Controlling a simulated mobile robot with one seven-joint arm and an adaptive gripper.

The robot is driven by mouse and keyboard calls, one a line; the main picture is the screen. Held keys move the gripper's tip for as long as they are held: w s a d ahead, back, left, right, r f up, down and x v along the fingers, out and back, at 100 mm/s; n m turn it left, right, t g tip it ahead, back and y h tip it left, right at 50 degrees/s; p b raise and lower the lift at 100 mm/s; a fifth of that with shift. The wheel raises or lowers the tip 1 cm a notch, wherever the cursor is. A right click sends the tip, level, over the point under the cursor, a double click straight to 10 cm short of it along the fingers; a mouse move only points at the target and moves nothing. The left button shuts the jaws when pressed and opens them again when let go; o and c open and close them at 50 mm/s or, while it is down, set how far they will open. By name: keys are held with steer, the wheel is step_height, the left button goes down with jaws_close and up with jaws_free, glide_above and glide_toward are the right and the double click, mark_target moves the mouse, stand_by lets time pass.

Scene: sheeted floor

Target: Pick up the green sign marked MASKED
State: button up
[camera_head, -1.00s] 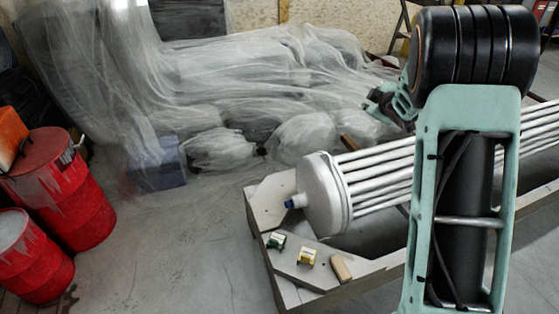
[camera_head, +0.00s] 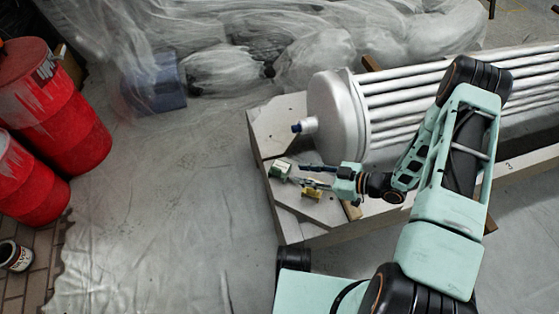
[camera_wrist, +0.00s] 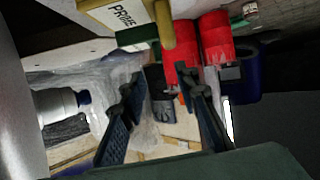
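The small green sign (camera_head: 281,169) stands on the corner of the grey pallet-like base (camera_head: 290,232). My gripper (camera_head: 302,176) is just to its right, fingers pointing left toward it. In the wrist view a sign with yellow edging and a pale face reading PRIME (camera_wrist: 120,14) is at the top. A green piece (camera_wrist: 136,35) shows just beneath it. Lettering on the green sign is not readable.
A wooden block (camera_head: 352,211) sits right of the yellow sign, partly behind my arm. A large silver tube bundle (camera_head: 340,110) lies on the base behind the gripper. Red drums (camera_head: 60,110) stand at left. The sheeted floor (camera_head: 180,220) left of the base is open.

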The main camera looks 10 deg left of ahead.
mark_target(279, 169)
steer(key=shift+m, duration=0.3)
steer(key=x, duration=0.2)
steer(key=b+x, duration=0.1)
steer(key=x, duration=0.1)
steer(key=shift+a+f+b, duration=0.25)
steer(key=shift+f+b, duration=0.05)
steer(key=shift+f, duration=0.05)
steer(key=b+x, duration=0.1)
steer(key=x, duration=0.1)
steer(key=b+x, duration=0.1)
steer(key=x, duration=0.2)
steer(key=shift+w+a+r, duration=0.1)
steer(key=shift+w+a, duration=0.15)
steer(key=shift+a, duration=0.1)
steer(key=shift+r, duration=0.1)
jaws_close()
